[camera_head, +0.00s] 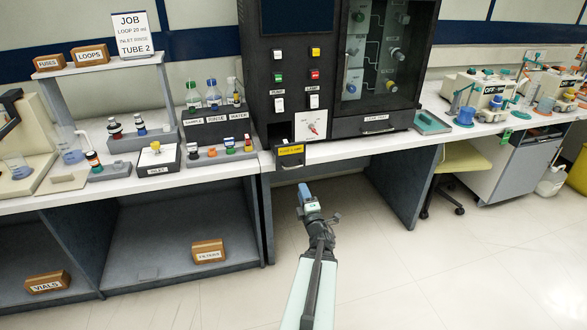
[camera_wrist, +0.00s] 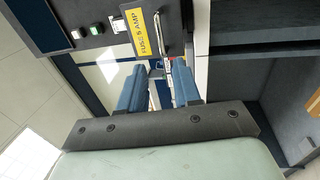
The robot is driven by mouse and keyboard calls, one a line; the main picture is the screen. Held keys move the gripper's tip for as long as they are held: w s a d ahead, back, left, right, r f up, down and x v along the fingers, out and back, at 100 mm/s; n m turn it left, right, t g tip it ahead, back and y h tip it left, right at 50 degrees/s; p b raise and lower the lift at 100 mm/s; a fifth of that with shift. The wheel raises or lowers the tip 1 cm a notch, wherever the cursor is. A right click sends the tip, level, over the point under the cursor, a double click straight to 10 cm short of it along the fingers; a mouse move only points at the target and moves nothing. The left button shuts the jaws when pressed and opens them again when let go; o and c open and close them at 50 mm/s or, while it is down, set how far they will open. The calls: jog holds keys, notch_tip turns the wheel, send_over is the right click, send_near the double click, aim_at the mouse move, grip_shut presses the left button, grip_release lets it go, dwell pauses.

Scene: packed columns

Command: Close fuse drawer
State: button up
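The fuse drawer (camera_head: 291,156) has a yellow label and sticks out from the lower left of the black cabinet (camera_head: 300,127). Its dark front with the yellow "FUSE 5 AMP" label (camera_wrist: 142,33) shows at the top of the wrist view, tilted. My gripper (camera_head: 304,188) is below and in front of the drawer in the head view, apart from it. In the wrist view its two blue fingers (camera_wrist: 160,72) stand apart with nothing held between them. The inside of the drawer is not clearly visible.
The white bench edge (camera_head: 335,150) runs on both sides of the drawer. Small bottles and a rack (camera_head: 222,153) stand left of it; a green tray (camera_head: 432,122) lies to the right. A dark leg panel (camera_head: 402,185) stands under the bench. The floor around my arm is clear.

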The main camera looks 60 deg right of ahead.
aim_at(294, 167)
jog(key=x, duration=1.3)
jog(key=shift+w+d, duration=0.15)
jog(key=shift+d, duration=0.05)
grip_shut()
